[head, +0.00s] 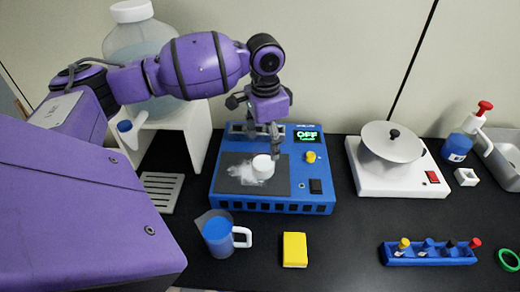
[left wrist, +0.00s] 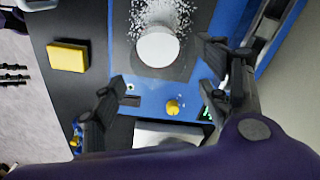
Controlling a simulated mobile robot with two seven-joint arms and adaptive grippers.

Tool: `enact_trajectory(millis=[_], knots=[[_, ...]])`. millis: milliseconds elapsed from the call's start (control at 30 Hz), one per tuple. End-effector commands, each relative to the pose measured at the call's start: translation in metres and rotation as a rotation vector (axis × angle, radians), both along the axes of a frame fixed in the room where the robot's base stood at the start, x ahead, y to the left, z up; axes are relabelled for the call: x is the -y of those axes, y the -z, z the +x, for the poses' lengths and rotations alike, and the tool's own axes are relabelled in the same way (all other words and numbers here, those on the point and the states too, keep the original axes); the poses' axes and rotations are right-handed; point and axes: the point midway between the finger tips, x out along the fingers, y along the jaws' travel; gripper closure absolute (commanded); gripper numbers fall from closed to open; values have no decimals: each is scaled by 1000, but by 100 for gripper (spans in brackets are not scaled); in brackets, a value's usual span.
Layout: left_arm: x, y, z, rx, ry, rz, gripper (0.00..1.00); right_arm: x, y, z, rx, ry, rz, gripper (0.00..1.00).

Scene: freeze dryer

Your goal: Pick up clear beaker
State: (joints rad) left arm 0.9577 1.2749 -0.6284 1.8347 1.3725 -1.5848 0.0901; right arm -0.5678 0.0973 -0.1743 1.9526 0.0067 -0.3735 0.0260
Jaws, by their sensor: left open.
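A clear beaker (head: 219,236) with blue contents and a white handle on its right stands upright on the black bench, in front of the blue device's left corner. My left gripper (head: 274,138) is above the blue freeze dryer device (head: 265,206), behind and to the right of the beaker, and apart from it. In the left wrist view its fingers (left wrist: 162,64) are spread, with nothing held. A white round piece (head: 263,166) sits on the device's dark plate among white powder; it also shows in the left wrist view (left wrist: 157,47). The beaker is not clearly visible there. My right gripper is not in view.
A yellow block (head: 295,249) lies right of the beaker. A white stand with a large bottle (head: 140,40) is behind left, near a slatted tray (head: 160,190). A white scale-like device (head: 392,165) and a blue rack (head: 430,252) are at right.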

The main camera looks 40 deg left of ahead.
Motion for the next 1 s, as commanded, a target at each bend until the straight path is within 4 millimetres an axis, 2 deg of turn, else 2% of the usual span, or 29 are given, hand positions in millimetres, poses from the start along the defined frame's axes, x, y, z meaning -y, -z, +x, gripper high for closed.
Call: enact_trajectory(millis=[67,167,300,467,733,967,1000], knots=[[-5,4,-11,-35,11,16,31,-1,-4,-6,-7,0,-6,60],[-6,14,-17,-55,15,21,31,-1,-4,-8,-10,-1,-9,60],[-6,31,-17,-56,15,21,31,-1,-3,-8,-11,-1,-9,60],[-6,43,-16,-52,15,19,31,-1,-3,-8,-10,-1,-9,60],[-5,82,-14,-53,15,20,31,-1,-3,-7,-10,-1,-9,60],[-5,85,-14,-50,15,20,31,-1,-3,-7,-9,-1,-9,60],[-5,85,-14,-50,15,20,34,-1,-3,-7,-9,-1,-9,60]])
